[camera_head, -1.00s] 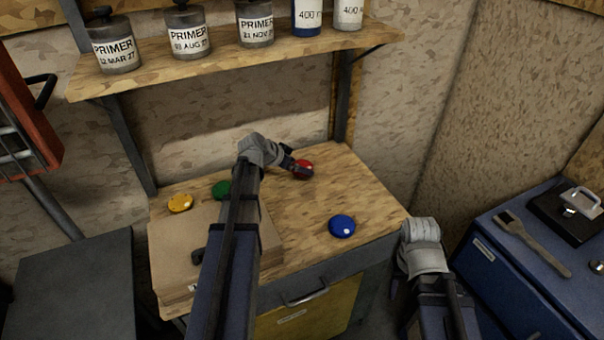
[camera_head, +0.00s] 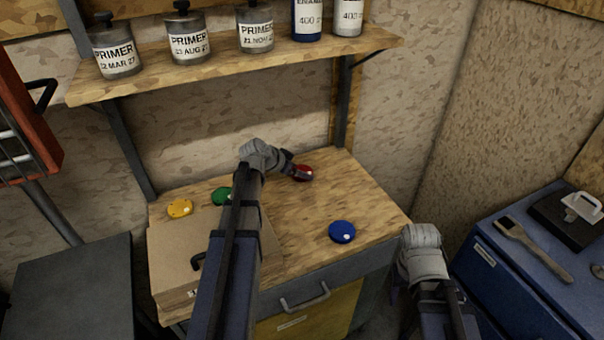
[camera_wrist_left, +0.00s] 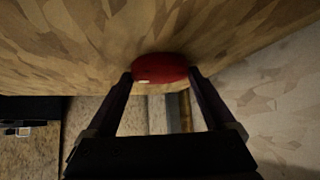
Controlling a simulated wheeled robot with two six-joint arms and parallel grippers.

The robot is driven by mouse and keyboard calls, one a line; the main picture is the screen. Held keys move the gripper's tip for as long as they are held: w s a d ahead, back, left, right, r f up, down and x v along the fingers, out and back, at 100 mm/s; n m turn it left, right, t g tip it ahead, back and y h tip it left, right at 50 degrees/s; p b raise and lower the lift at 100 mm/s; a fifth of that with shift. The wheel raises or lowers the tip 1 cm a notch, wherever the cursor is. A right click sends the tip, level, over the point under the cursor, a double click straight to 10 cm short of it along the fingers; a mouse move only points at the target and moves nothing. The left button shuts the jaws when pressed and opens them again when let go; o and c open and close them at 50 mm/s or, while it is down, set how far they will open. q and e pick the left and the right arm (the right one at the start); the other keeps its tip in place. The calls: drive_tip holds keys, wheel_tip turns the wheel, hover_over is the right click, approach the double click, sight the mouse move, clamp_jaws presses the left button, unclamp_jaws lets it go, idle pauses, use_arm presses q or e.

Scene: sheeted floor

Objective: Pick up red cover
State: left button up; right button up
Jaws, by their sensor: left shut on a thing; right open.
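The red cover (camera_head: 304,172) is a round red disc at the back of the wooden worktop (camera_head: 300,215). My left gripper (camera_head: 296,171) reaches over the worktop from the left and is shut on the red cover. In the left wrist view the red cover (camera_wrist_left: 160,68) sits between the two fingertips of my left gripper (camera_wrist_left: 160,76), one on each side. I cannot tell whether the cover touches the wood. My right gripper is not clearly seen; only my right arm's wrist shows at the lower right, away from the worktop.
A yellow cover (camera_head: 180,208), a green cover (camera_head: 221,196) and a blue cover (camera_head: 342,232) lie on the worktop. A cardboard box (camera_head: 180,250) is at its left front. A shelf (camera_head: 240,62) with several cans hangs above. A blue cabinet (camera_head: 530,260) stands at the right.

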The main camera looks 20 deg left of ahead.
use_arm(q)
drive_tip(key=shift+r, duration=0.15)
wheel_tip(320, 180, up, 10)
drive_tip(key=p, duration=1)
